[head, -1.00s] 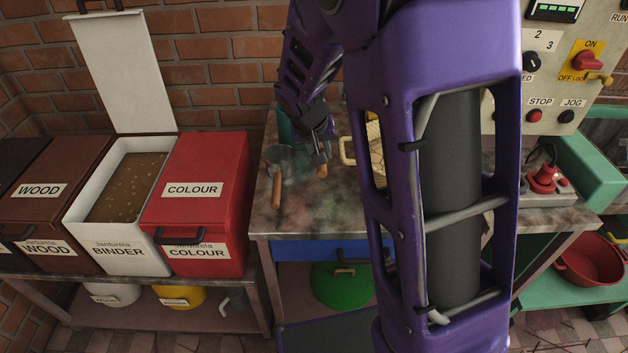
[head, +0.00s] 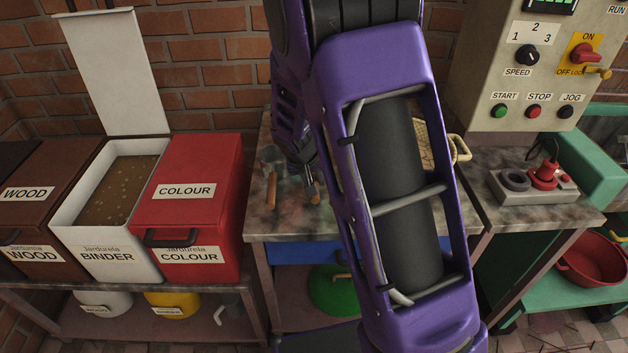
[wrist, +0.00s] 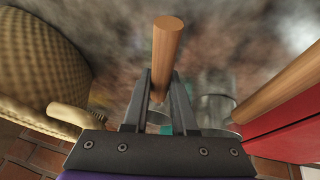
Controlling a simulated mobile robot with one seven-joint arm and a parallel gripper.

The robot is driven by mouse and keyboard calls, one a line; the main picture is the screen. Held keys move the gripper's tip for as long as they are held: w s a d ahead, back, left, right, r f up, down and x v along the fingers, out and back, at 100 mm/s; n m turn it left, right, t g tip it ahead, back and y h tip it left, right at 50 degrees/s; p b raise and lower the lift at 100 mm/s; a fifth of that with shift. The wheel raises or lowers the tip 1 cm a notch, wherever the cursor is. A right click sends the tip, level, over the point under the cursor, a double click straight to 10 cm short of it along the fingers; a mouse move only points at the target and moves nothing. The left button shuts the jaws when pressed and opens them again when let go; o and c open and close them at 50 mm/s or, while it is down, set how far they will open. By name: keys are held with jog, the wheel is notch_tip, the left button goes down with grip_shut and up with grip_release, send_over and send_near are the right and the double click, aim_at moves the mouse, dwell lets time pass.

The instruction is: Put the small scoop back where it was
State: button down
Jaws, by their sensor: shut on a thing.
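I cannot tell whether the held scoop touches the worktop. Another scoop lies left of the gripper, with a wooden handle (head: 271,190) and a grey metal bowl (head: 272,156). In the wrist view this other scoop's bowl (wrist: 214,112) and handle are on the right.
The red COLOUR box (head: 190,185) stands left of the worktop (head: 375,222); the open BINDER box (head: 70,210) is beyond it. A woven basket (head: 424,142) sits right of my arm. A control box (head: 500,90) is at the right. The front worktop has bare room.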

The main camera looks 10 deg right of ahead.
jog(key=shift+f, duration=0.15)
jog(key=c, duration=0.7)
grip_release()
jog(key=shift+r, duration=0.4)
jog(key=p+v, duration=0.1)
jog(key=v, duration=1)
jog(key=shift+s+r+p, duration=0.1)
jog(key=shift+r+p, duration=0.2)
